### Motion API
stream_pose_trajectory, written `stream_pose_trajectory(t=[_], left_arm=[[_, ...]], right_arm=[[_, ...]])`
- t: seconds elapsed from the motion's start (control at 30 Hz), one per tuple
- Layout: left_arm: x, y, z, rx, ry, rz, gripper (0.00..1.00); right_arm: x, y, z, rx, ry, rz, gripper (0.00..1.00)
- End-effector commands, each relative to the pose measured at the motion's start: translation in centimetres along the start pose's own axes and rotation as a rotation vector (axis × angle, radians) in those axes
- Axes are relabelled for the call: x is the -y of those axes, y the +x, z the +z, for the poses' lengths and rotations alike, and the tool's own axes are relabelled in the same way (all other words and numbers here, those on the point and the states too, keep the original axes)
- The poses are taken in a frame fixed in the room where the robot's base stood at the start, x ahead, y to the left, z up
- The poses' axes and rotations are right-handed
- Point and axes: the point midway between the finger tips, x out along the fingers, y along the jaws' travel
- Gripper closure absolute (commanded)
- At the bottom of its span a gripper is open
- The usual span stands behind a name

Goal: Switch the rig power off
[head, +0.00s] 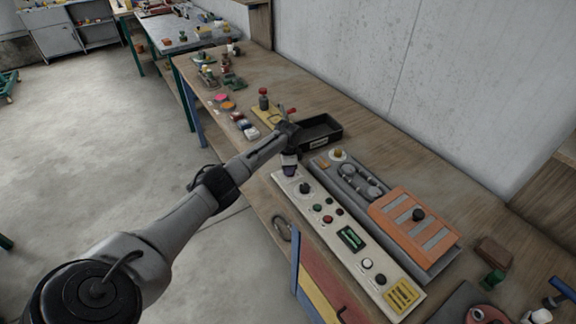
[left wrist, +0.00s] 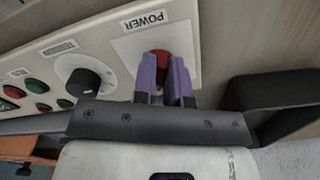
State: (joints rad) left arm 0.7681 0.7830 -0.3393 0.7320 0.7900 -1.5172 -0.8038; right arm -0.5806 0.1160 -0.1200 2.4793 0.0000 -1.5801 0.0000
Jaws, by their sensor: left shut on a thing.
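The long cream control panel (head: 330,222) lies along the bench. At its far end my left gripper (head: 289,168) reaches down; the arm and fingers hide the power switch in the head view. In the left wrist view a red power switch (left wrist: 160,60) stands on a white plate (left wrist: 125,48) marked POWER. The purple fingers of my left gripper (left wrist: 166,85) are on either side of the red switch and shut on it. Which position the switch is in cannot be told. My right gripper is not in view.
A black knob (left wrist: 84,84) and green and red buttons sit close to the switch. A dark open tray (head: 322,131) lies just beyond the panel. An orange-covered unit (head: 415,228) runs alongside it. Small items lie farther along the bench.

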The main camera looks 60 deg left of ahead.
Motion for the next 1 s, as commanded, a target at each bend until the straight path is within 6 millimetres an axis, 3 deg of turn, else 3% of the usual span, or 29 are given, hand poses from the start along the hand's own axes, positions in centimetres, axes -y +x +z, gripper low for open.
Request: stream_pose_trajectory(t=[0.1,0.4,1.0], left_arm=[[-0.2,-0.6,-0.1,-0.001,-0.104,0.003,1.00],[-0.4,-0.5,-0.2,-0.001,-0.390,0.004,1.00],[-0.6,-0.3,-0.4,-0.002,-0.899,0.003,1.00]], right_arm=[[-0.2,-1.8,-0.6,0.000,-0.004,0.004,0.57],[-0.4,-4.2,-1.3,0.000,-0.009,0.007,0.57],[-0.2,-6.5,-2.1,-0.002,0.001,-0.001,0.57]])
